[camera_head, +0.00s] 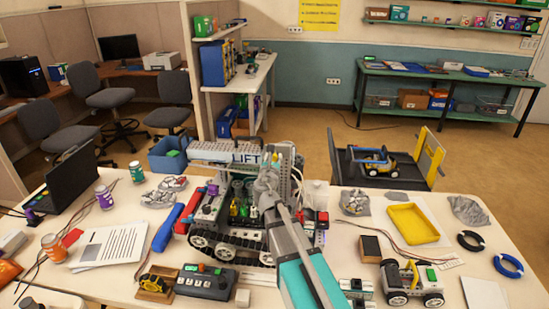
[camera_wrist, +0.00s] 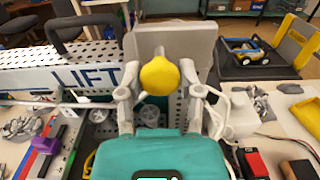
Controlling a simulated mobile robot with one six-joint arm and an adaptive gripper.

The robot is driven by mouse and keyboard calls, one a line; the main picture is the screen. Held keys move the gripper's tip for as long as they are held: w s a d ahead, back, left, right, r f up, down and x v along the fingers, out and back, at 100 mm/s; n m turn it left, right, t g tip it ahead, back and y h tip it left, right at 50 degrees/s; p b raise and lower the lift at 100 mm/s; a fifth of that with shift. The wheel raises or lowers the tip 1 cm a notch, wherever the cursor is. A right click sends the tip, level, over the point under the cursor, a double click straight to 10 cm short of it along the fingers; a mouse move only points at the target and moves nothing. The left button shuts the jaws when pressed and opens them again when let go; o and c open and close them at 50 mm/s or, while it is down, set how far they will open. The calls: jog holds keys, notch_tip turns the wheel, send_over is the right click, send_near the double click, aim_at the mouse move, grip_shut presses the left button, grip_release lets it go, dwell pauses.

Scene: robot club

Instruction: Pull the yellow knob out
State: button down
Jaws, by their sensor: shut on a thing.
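The yellow knob (camera_wrist: 160,75) is round and shows in the wrist view between my two fingertips, in front of a grey plate (camera_wrist: 172,42). My gripper (camera_wrist: 160,70) is shut on the knob, one grey finger on each side. In the head view my gripper (camera_head: 268,180) reaches to the right part of the tracked robot marked LIFT (camera_head: 225,152), which stands on the white table. The knob is hidden behind my gripper there.
A small wheeled robot (camera_head: 412,281) and a grey control box (camera_head: 206,281) stand nearer on the table. A yellow tray (camera_head: 413,223) lies at the right. Thin cables run across the table.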

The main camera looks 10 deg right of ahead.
jog(key=shift+s+f, duration=0.1)
jog(key=shift+s, duration=0.1)
jog(key=shift+c, duration=1.5)
grip_release()
jog(key=shift+s+a, duration=0.1)
jog(key=shift+o, duration=0.2)
jog(key=v, duration=1.1)
jog(key=shift+s, duration=0.35)
jog(key=shift+a, duration=0.15)
